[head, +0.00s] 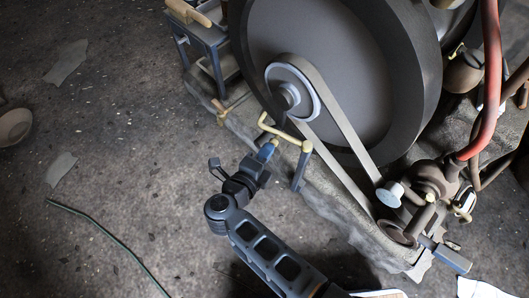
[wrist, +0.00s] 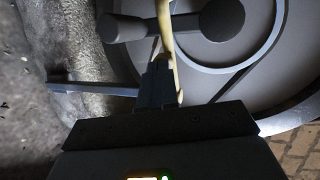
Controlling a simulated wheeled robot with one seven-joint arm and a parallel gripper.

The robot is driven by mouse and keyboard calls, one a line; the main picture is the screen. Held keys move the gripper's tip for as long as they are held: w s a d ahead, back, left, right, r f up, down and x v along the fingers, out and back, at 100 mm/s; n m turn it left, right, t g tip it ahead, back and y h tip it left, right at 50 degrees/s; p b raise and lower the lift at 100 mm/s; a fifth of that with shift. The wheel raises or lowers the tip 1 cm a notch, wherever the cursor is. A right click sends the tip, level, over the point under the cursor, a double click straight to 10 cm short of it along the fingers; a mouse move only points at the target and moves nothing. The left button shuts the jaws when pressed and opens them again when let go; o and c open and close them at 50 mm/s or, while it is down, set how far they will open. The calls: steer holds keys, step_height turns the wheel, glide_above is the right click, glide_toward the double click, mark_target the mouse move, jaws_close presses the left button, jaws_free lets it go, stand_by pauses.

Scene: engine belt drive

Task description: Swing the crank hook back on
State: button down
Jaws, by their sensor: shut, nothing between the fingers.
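A brass-coloured bent bar, which looks like the crank hook (head: 286,135), is in front of the big flywheel in the head view. Its left end bends up near the belt pulley, and its right end meets a dark upright bar (head: 299,170). My gripper (head: 270,148) is just below the bar, with its blue fingertips shut and empty. In the wrist view the shut fingers (wrist: 157,82) are beside the pale curved bar (wrist: 166,28). I cannot tell whether they touch it. A dark rod with a round end (wrist: 124,28) crosses behind the bar.
The large dark flywheel (head: 390,60) and a flat belt (head: 338,120) around the pulley (head: 291,92) stand close behind. A red hose (head: 491,85) and machine parts are at the right. A small bench (head: 205,35) stands upper left. The floor at left is mostly open, with a green cord (head: 100,228).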

steer(key=shift+w+m+g+h+b, duration=0.5)
steer(key=shift+w+m+h+b, duration=0.1)
steer(key=shift+w, duration=0.3)
steer(key=shift+w+m+g+h+b, duration=0.5)
steer(key=shift+w+m+h+b, duration=0.1)
steer(key=shift+w, duration=0.3)
steer(key=p+v, duration=0.1)
steer(key=v, duration=0.7)
steer(key=shift+p, duration=0.3)
